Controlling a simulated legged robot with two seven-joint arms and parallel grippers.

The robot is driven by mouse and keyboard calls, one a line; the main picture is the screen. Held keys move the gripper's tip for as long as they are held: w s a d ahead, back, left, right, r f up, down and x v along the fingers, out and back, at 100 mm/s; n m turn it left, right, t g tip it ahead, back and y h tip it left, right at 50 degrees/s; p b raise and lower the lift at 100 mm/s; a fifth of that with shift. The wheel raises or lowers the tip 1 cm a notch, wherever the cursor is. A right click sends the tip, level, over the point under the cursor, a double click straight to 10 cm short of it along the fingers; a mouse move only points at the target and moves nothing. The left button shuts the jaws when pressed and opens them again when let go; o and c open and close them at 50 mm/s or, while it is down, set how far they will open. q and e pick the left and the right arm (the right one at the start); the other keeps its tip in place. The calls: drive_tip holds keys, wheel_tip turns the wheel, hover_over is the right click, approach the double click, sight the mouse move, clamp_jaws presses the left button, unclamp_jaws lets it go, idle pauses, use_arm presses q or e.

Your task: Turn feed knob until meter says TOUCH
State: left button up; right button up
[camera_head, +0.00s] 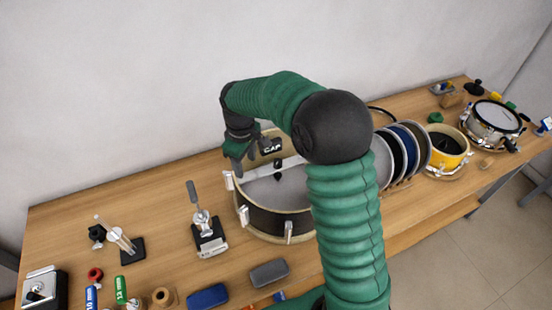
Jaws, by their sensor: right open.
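A large dark drum shell (265,220) with a pale rim and silver lugs stands on the bench. A light bar (290,162) lies across its top. A small black meter (271,147) at the bar shows a word that looks like GAP. A dark part hangs below the bar; I cannot tell whether it is the feed knob. My right gripper (238,152) is open at the drum's far left rim, just left of the meter. Its fingers point down, and I cannot tell whether they touch anything. My left gripper is out of view.
My green right arm hides the drum's right side. A lever stand (208,235) stands left of the drum, and a grey block (269,273) and blue block (207,297) lie in front. Discs in a rack (402,184) and a yellow drum (447,150) stand right.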

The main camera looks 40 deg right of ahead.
drive_tip(key=w+d+r+n, duration=0.15)
drive_tip(key=w+d, duration=0.25)
drive_tip(key=d, duration=0.6)
approach(278, 161)
drive_tip(key=shift+w+a+f+g+y+p, duration=0.1)
drive_tip(key=shift+w+f+g+y+p, duration=0.15)
drive_tip(key=shift+f, duration=0.25)
drive_tip(key=shift+w+f+g+y+p, duration=0.15)
drive_tip(key=shift+f+p, duration=0.15)
drive_tip(key=shift+f, duration=0.25)
drive_tip(key=f, duration=0.4)
drive_tip(key=d+f+p, duration=0.1)
drive_tip(key=f, duration=0.2)
drive_tip(key=shift+d+f, duration=0.1)
drive_tip(key=shift+f, duration=0.05)
drive_tip(key=shift+a, duration=0.4)
drive_tip(key=shift+c, duration=2.4)
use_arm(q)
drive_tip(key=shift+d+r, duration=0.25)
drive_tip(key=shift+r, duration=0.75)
use_arm(e)
drive_tip(key=shift+s, duration=0.1)
clamp_jaws()
